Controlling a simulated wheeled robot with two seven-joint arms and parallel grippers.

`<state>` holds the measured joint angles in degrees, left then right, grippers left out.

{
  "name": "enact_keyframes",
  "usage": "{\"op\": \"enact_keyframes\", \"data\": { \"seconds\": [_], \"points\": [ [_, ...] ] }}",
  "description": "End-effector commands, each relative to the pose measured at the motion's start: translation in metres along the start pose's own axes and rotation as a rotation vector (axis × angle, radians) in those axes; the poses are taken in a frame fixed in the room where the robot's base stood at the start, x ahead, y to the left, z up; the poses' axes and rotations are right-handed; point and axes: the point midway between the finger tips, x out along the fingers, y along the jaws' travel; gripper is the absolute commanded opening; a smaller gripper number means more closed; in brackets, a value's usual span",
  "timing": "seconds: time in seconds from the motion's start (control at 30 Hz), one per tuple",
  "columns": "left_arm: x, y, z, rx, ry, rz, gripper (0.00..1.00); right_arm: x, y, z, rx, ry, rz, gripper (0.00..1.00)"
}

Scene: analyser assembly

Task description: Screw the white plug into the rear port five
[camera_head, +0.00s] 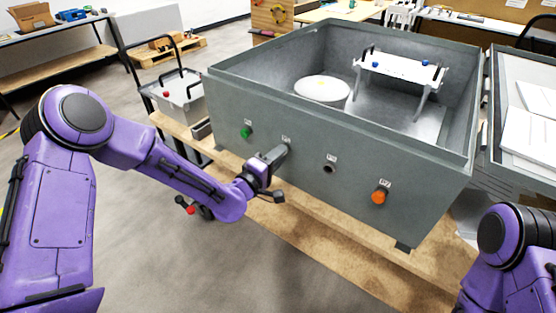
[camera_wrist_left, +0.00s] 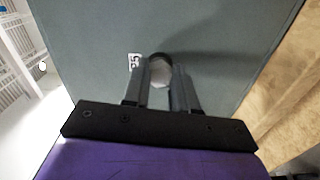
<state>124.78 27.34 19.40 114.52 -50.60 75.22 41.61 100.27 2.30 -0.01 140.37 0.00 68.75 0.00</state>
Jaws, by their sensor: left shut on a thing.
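The grey open-topped box (camera_head: 225,105) has a row of ports on its facing wall. A green plug (camera_head: 246,132) sits in the leftmost port and an orange plug (camera_head: 379,197) in the rightmost. A dark open port (camera_head: 328,167) lies between. My left gripper (camera_head: 277,153) is at the wall by the second label from the left. In the left wrist view, its fingers (camera_wrist_left: 162,85) are shut on the white plug (camera_wrist_left: 160,73), whose far end meets a dark round port (camera_wrist_left: 159,56). How deep the plug sits cannot be told. My right gripper is out of view.
The box stands on a wooden bench (camera_head: 330,245). Inside it are a white disc (camera_head: 322,89) and a white rack (camera_head: 400,67). A small grey tray with a red knob (camera_head: 166,94) stands left of the box. A grey tray with white panels (camera_head: 530,130) is at right.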

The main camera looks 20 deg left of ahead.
Motion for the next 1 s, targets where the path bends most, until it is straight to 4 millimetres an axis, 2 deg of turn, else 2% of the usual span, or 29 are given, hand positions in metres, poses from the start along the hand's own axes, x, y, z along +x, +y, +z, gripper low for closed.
{"op": "enact_keyframes", "data": {
  "seconds": [0.03, 0.2, 0.4, 0.6, 0.73, 0.97, 1.0],
  "points": [
    [0.001, -0.004, 0.000, 0.127, -0.001, 0.004, 0.00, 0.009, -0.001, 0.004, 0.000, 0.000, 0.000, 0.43],
    [0.001, -0.005, -0.001, 0.587, 0.004, 0.005, 0.00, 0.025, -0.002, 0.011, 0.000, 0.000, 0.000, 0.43],
    [0.002, -0.006, -0.002, 1.005, 0.007, 0.006, 0.00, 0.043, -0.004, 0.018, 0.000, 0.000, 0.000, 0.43],
    [0.002, -0.007, -0.003, 1.347, 0.009, 0.004, 0.00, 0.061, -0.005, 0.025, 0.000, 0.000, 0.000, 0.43],
    [0.002, -0.005, -0.004, 1.465, 0.009, 0.002, 0.00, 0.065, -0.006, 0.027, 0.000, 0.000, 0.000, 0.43],
    [0.002, -0.003, -0.004, 1.478, 0.009, 0.001, 0.00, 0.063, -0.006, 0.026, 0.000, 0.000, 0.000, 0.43],
    [0.002, -0.003, -0.004, 1.478, 0.008, 0.001, 0.37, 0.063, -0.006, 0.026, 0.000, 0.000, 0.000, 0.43]
  ]
}}
